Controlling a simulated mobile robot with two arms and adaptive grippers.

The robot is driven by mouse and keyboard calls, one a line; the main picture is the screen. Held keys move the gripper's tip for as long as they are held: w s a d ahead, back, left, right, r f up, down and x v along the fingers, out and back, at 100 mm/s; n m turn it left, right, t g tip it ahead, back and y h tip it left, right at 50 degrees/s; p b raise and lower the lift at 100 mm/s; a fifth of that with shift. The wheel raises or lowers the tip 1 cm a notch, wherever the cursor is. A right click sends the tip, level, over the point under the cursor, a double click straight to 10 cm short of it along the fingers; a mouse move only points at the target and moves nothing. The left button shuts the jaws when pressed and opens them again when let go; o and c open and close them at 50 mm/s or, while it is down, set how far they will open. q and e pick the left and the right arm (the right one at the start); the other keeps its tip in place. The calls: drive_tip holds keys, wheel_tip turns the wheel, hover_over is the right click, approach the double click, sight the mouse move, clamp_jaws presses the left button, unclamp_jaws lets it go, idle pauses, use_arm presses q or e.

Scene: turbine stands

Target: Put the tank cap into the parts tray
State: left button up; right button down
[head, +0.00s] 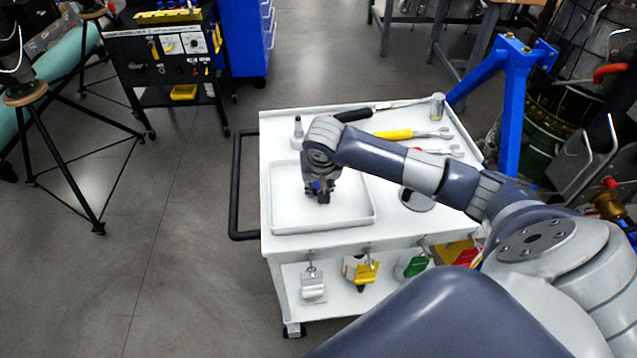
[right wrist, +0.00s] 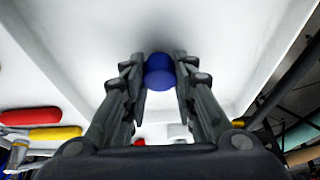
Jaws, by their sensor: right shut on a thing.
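The tank cap is a small blue round piece (right wrist: 159,77), seen in the right wrist view between the two fingers. My right gripper (right wrist: 160,68) is shut on it. In the head view my right gripper (head: 320,192) points down over the parts tray, and a little blue shows at its fingertips. The parts tray is a shallow white tray (head: 325,228) on the left part of the cart top. The cap is over the tray's floor; I cannot tell how far above it. My left gripper is not in view.
The white cart (head: 390,240) also carries a yellow-handled wrench (head: 393,134), a black-handled tool (head: 353,115) and a small metal cylinder (head: 437,106). Clamps hang on its front side. A blue stand (head: 513,100) rises behind its right side. Clear floor lies to the left.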

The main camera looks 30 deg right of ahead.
drive_tip(key=shift+f+b, duration=0.35)
drive_tip(key=shift+b, duration=0.05)
drive_tip(key=c, duration=1.2)
unclamp_jaws()
drive_tip(key=shift+o, duration=0.7)
drive_tip(key=shift+p+v, duration=0.65)
drive_tip(key=shift+v, duration=0.25)
drive_tip(key=p+v, duration=0.3)
drive_tip(key=v, duration=0.2)
drive_tip(key=shift+r, duration=0.15)
